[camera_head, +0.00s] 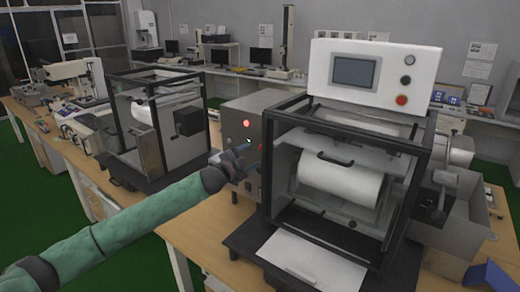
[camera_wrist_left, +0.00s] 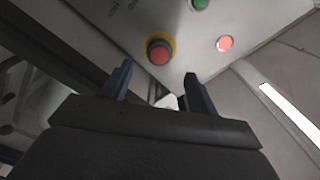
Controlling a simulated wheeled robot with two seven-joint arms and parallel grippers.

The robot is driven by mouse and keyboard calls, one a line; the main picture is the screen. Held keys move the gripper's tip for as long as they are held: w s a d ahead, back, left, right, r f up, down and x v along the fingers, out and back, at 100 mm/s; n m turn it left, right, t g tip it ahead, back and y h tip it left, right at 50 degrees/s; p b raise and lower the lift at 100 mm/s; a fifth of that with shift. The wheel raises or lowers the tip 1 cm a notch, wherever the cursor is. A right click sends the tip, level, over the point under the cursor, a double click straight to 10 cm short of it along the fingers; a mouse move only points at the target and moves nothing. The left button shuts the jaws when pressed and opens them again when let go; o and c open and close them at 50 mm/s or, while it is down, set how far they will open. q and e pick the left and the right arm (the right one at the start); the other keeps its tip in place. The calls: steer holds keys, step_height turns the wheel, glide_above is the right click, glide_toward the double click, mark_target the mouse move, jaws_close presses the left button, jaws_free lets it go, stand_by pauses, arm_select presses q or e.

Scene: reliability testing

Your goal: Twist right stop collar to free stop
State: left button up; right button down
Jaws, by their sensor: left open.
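A red stop button (camera_wrist_left: 159,54) with a yellow collar (camera_wrist_left: 151,40) around it sits on a pale panel in the left wrist view. My left gripper (camera_head: 246,157) is in front of the grey control box (camera_head: 237,112) in the head view. In the left wrist view its two blue-grey fingers (camera_wrist_left: 155,88) stand apart, open and with nothing between them. The stop shows beyond the fingertips, apart from them. A red stop button (camera_head: 401,99) also sits on the white control head of the machine on the right. My right gripper is not in view.
A red lamp or button (camera_wrist_left: 225,43) and a green one (camera_wrist_left: 200,4) are near the stop. The black-framed machine (camera_head: 335,175) with a white roll stands right of my gripper. Another framed machine (camera_head: 150,125) is on the left. Bare bench (camera_head: 190,222) shows below my arm.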

mark_target(260, 149)
arm_select(q)
steer(key=p+x, duration=0.2)
steer(key=x, duration=0.5)
steer(key=shift+p, duration=0.35)
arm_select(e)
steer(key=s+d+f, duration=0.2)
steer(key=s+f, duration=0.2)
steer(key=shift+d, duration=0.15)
arm_select(q)
steer(key=c, duration=1)
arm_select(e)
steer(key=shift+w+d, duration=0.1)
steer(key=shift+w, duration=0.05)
